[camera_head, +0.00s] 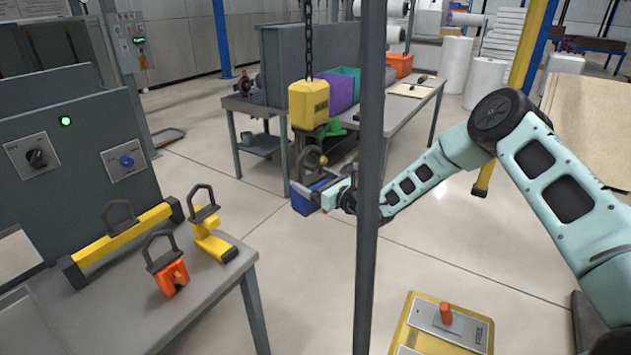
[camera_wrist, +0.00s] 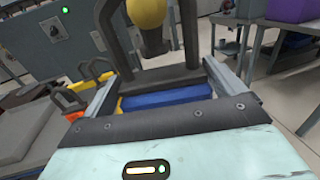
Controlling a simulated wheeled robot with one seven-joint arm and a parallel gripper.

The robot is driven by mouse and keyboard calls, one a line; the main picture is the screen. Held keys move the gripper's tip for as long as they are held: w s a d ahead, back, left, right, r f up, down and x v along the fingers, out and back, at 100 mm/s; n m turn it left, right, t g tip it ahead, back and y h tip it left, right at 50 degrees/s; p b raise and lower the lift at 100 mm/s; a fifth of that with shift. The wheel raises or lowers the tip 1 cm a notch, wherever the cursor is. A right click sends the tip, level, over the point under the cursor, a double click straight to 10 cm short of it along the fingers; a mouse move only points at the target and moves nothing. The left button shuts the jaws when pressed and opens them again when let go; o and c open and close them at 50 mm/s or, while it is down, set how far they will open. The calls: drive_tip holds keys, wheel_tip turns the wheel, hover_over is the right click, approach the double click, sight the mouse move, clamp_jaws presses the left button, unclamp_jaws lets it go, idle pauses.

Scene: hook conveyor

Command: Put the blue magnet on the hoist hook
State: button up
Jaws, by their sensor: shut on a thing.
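The blue magnet (camera_head: 306,203) is held by my gripper (camera_head: 313,188) under the hoist. In the wrist view the blue magnet (camera_wrist: 165,97) lies between the fingers of my gripper (camera_wrist: 160,78), with its dark bail (camera_wrist: 188,35) standing upright. The yellow hoist block (camera_head: 309,104) hangs on a chain. Its underside shows in the wrist view (camera_wrist: 147,10), with the dark hook (camera_wrist: 155,41) below it. The hook appears between the bail's two legs. I cannot tell whether it passes through the bail or stays behind it.
A grey table (camera_head: 225,285) at the left holds a yellow lifting beam (camera_head: 125,237), an orange clamp (camera_head: 171,277) and a yellow C-shaped hook (camera_head: 212,240). A grey post (camera_head: 369,150) stands in front of my arm. A bench with bins (camera_head: 342,92) is behind the hoist.

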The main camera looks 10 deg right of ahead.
sight(316, 207)
drive_tip(key=shift+f+b, duration=1.3)
drive_tip(key=shift+f, duration=0.6)
drive_tip(key=o, duration=1.7)
drive_tip(key=shift+s+f, duration=0.1)
drive_tip(key=shift+f, duration=0.2)
drive_tip(key=shift+r, duration=0.1)
